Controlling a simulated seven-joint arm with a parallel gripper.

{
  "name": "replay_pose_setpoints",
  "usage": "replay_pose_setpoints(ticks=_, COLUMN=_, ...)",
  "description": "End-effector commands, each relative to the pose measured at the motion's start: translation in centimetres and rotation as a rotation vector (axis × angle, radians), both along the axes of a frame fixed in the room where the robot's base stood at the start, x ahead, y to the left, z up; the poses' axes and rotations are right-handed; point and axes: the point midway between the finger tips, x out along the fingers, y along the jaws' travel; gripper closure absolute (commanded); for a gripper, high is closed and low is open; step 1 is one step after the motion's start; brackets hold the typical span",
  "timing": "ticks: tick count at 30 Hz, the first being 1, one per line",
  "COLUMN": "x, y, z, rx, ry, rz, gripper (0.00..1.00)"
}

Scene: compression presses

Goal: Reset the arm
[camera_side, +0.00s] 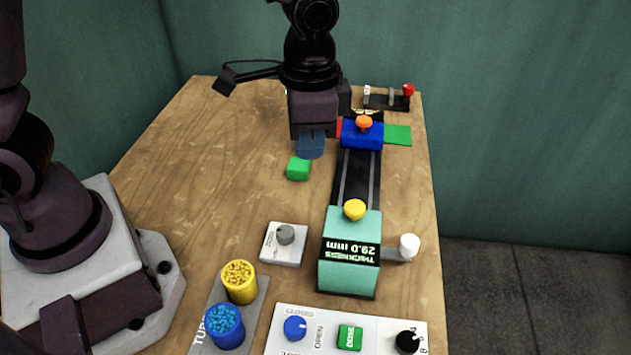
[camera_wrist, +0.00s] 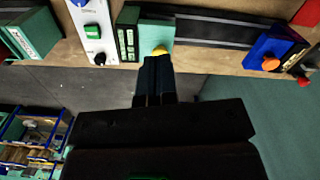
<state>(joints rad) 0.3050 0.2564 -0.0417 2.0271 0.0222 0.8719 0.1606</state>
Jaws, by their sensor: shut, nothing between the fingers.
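My gripper (camera_side: 311,150) hangs over the table in the side view, with its fingers pointing down, just above and behind the small green block (camera_side: 298,169). The fingers are together and hold nothing. In the wrist view my gripper (camera_wrist: 156,62) shows as two dark fingers side by side, their tips overlapping the yellow knob (camera_wrist: 160,51) of the press in the picture. Whether they touch it cannot be told from that view alone, but the side view shows them well apart from the press.
The teal press (camera_side: 350,262) reads 29.0 mm, with a rail (camera_side: 357,180) running to a blue block (camera_side: 361,136) with an orange knob. A grey dial box (camera_side: 283,244), yellow cup (camera_side: 239,282), blue cup (camera_side: 225,327) and control panel (camera_side: 335,330) stand in front. The table's left middle is clear.

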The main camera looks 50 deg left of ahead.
Motion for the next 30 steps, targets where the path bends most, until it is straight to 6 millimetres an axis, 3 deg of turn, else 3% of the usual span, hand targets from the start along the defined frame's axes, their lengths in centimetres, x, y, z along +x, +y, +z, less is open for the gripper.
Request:
replay_pose_setpoints(ticks=1, x=-1.0, y=1.3, z=1.6, rx=-0.008, ry=-0.029, rz=0.051, gripper=1.0)
replay_pose_setpoints(ticks=6, x=-4.8, y=4.9, z=5.6, rx=-0.038, ry=-0.125, rz=0.212, gripper=1.0)
replay_pose_setpoints(ticks=15, x=-11.2, y=9.7, z=9.9, rx=-0.106, ry=-0.339, rz=0.437, gripper=1.0)
replay_pose_setpoints(ticks=21, x=-12.8, y=11.1, z=11.7, rx=-0.132, ry=-0.46, rz=0.493, gripper=1.0)
replay_pose_setpoints(ticks=30, x=-12.9, y=11.5, z=12.4, rx=-0.135, ry=-0.494, rz=0.509, gripper=1.0)
